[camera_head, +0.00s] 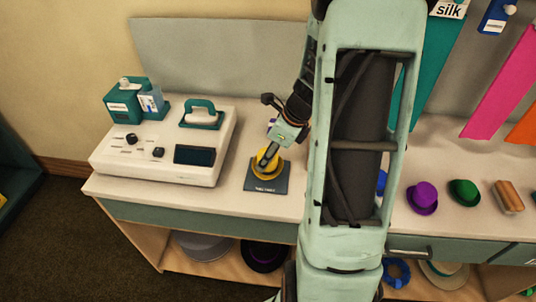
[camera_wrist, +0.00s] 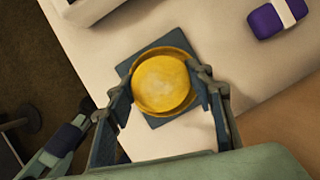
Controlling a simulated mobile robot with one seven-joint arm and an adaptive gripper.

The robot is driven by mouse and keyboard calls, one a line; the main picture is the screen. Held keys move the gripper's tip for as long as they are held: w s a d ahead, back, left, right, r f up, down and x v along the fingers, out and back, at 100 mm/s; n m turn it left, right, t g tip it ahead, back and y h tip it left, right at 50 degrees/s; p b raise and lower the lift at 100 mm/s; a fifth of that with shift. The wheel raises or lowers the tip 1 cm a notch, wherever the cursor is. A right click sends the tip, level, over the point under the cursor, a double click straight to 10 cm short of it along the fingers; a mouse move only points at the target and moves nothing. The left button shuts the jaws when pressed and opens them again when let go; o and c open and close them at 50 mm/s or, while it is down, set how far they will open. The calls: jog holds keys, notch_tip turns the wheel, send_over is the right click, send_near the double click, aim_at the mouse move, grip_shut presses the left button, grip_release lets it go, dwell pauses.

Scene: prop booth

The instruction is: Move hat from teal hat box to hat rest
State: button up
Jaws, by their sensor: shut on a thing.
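The yellow hat (camera_head: 278,166) is round and sits at a dark square plate with a label, which looks like the hat rest (camera_head: 254,186). In the wrist view the hat (camera_wrist: 163,82) lies between both fingers of my gripper (camera_wrist: 166,78), with the plate's corners (camera_wrist: 127,67) showing around it. My gripper (camera_head: 267,158) is shut on the hat from above. Whether the hat bears fully on the plate is hard to tell. I cannot make out which thing is the teal hat box; a teal box (camera_head: 121,103) stands at the back left.
A white console (camera_head: 165,168) with knobs stands left of the plate. A purple block with a white band (camera_wrist: 277,17) lies behind. Purple (camera_head: 422,198) and green (camera_head: 464,193) hats stand at right. My arm hides the counter's middle. Hats lie on the shelf below.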

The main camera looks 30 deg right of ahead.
jog(key=shift+f, duration=0.2)
jog(key=shift+f+b, duration=0.65)
jog(key=shift+f, duration=0.05)
jog(key=shift+f, duration=0.15)
jog(key=shift+f+b, duration=0.4)
jog(key=shift+f, duration=0.05)
dwell(0.4)
jog(key=o, duration=1)
jog(key=shift+c, duration=0.2)
jog(key=shift+r, duration=0.1)
